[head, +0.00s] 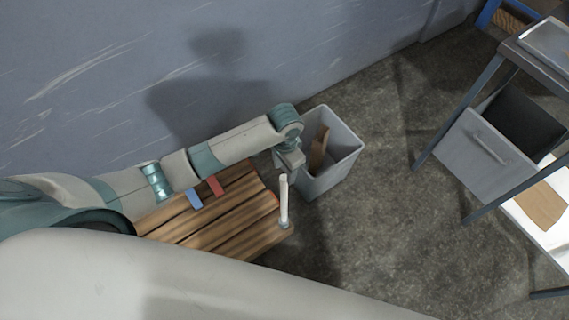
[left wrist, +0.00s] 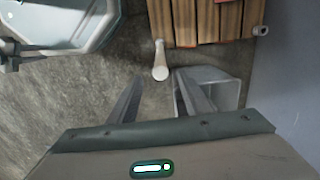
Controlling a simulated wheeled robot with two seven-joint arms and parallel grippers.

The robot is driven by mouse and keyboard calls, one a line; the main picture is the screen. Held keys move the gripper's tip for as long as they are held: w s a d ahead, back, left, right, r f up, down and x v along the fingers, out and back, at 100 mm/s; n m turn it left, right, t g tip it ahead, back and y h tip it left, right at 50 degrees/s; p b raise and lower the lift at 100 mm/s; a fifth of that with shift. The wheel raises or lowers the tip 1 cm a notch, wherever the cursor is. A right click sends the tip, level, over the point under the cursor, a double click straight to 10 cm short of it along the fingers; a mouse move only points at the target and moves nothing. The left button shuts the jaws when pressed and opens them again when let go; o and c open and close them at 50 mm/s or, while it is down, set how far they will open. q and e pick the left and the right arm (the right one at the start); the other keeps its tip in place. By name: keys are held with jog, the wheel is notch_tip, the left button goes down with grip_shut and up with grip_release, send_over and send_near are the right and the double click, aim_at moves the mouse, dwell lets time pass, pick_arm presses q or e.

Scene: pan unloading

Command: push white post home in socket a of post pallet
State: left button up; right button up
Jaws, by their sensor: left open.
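The wooden post pallet (head: 225,222) lies on the floor below my left arm. The white post (head: 284,200) stands roughly upright at its near right corner, its lower end at a pale round socket (head: 285,225). I cannot tell how deep it sits or read the socket's letter. My left gripper (head: 287,166) is above the post's top, partly hidden by its own wrist. In the left wrist view the open fingers (left wrist: 158,78) point towards the post (left wrist: 160,62), whose near end shows around the gap between the tips. The pallet (left wrist: 205,38) shows beyond.
A blue piece (head: 194,199) and a red piece (head: 215,185) lie on the slats. A grey bin (head: 340,167) holding a brown piece stands close behind the gripper. Open floor (head: 385,235) lies to the right, before a table.

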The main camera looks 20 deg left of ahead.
pick_arm(q)
jog(key=shift+r, duration=1.5)
